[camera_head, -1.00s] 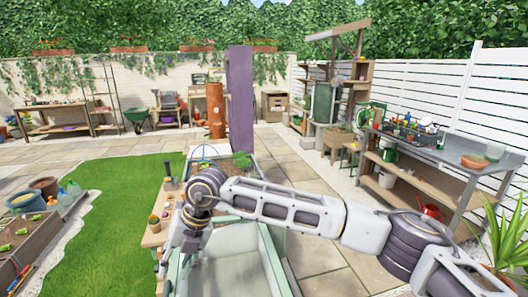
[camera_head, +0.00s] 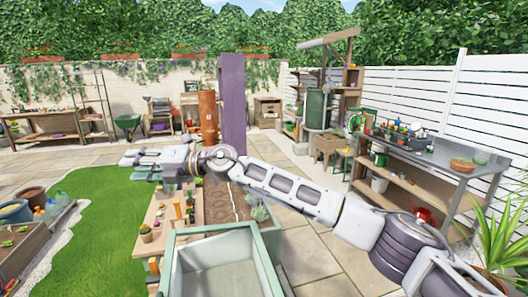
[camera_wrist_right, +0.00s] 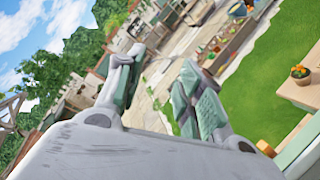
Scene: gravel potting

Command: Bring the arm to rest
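My right arm (camera_head: 295,192) reaches in from the lower right of the head view. My right gripper (camera_head: 133,166) points left, held above the lawn beside the wooden bench. In the right wrist view the two fingers of this gripper (camera_wrist_right: 155,82) stand apart with nothing between them. My left gripper is in neither view.
Under the arm are a wooden bench (camera_head: 158,208) with small pots and tools, a soil-filled planter bed (camera_head: 222,205) and a pale green-rimmed bin (camera_head: 270,258). A steel-topped worktable (camera_head: 425,156) stands right. Lawn (camera_head: 100,235) lies left. The wrist view shows a potted plant (camera_wrist_right: 300,75).

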